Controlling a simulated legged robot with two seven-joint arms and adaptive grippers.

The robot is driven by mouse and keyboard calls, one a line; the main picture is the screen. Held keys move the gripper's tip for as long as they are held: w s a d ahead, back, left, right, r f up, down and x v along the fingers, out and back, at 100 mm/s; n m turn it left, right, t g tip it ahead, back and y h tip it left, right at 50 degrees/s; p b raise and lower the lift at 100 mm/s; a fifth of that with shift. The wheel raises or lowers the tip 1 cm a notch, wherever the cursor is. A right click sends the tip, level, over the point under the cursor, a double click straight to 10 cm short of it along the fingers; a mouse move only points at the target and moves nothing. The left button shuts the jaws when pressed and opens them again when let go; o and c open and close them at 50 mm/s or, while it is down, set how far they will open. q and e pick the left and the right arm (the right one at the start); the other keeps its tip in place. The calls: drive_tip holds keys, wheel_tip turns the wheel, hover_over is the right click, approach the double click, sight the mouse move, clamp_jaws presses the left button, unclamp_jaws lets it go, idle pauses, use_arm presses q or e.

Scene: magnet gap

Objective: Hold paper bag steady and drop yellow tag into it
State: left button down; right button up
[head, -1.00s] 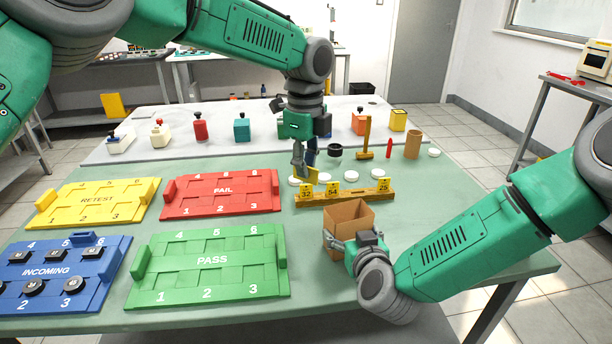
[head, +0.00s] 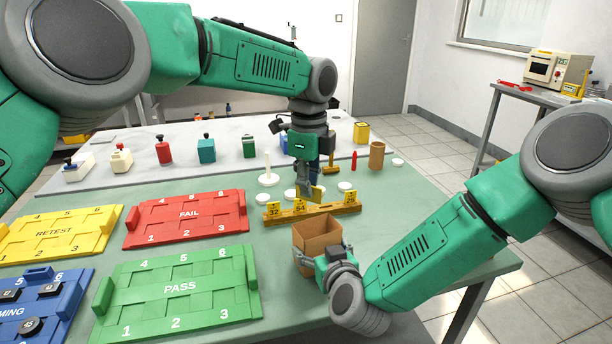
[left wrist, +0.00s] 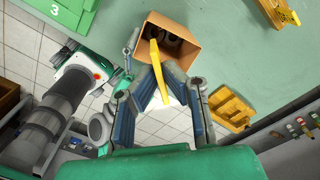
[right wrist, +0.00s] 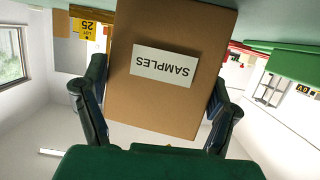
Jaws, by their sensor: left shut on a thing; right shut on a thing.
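The open brown paper bag (head: 312,257) stands at the table's right front. My right gripper (head: 325,255) is shut on it, with fingers along its sides. In the right wrist view the bag (right wrist: 170,110) shows an upside-down SAMPLES label. My left gripper (head: 306,184) is shut on a yellow tag (head: 316,194), held above and behind the bag. In the left wrist view the tag (left wrist: 158,65) hangs between the fingers and overlaps the bag's open mouth (left wrist: 185,32). Dark round items show inside the bag. The tag's exact height over the bag is unclear.
A wooden rack (head: 335,209) with numbered yellow tags lies just behind the bag. White discs (head: 346,197) lie behind it. Green PASS (head: 178,287), red FAIL (head: 187,219) and yellow RETEST (head: 57,234) trays fill the left. The table right of the bag is clear.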

use_arm(q)
drive_tip(key=shift+f, duration=1.25)
drive_tip(key=c, duration=1.6)
unclamp_jaws()
drive_tip(key=shift+c, duration=0.2)
drive_tip(key=shift+r, duration=0.15)
wheel_tip(320, 180, up, 12)
drive_tip(key=shift+w+f, duration=0.1)
drive_tip(key=shift+f, duration=0.05)
